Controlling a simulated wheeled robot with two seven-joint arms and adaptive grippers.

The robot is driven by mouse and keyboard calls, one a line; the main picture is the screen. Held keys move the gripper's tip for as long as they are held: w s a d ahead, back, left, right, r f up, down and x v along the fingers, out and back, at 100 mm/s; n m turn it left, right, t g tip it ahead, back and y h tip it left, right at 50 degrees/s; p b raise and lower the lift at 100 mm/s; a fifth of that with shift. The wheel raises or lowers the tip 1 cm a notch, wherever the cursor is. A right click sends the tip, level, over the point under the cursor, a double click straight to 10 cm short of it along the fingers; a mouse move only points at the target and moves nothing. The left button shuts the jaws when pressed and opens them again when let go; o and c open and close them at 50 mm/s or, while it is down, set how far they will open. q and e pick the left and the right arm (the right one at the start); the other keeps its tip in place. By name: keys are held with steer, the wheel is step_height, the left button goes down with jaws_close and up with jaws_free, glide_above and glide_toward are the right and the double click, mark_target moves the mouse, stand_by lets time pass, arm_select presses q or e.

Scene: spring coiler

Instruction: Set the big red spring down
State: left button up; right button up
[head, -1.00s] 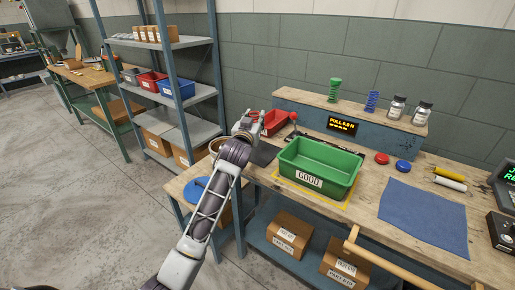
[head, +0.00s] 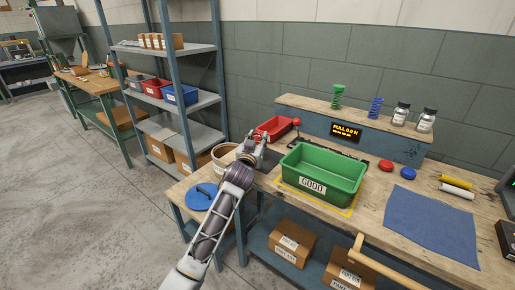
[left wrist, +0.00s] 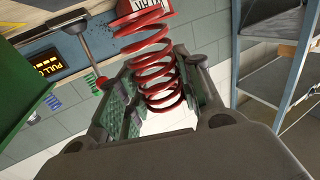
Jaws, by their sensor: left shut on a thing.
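The big red spring (left wrist: 152,60) stands between the fingers of my left gripper in the left wrist view, with its coils running from the upper part to the middle. My left gripper (left wrist: 155,85) is shut on it. In the head view my left gripper (head: 258,140) is above the left end of the workbench, in front of a red bin (head: 273,129) and left of the green GOOD bin (head: 345,190). The spring cannot be made out in the head view. I cannot tell how far it is above the bench. My right gripper is not in view.
A red-knobbed lever (head: 296,123) stands near the bins. Green (head: 337,97) and blue (head: 375,108) springs stand on the back ledge. A blue cloth (head: 432,225) lies right.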

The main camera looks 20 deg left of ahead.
arm_select(q)
step_height(320, 180, down, 3)
steer(key=shift+r+b, duration=0.1)
steer(key=shift+b, duration=0.2)
steer(key=shift+f, duration=0.3)
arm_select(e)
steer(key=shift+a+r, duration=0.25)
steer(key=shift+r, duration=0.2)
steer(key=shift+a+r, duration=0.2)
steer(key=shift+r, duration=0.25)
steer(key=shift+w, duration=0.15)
arm_select(q)
steer(key=o, duration=0.8)
steer(key=shift+f, duration=0.1)
steer(key=o, duration=0.3)
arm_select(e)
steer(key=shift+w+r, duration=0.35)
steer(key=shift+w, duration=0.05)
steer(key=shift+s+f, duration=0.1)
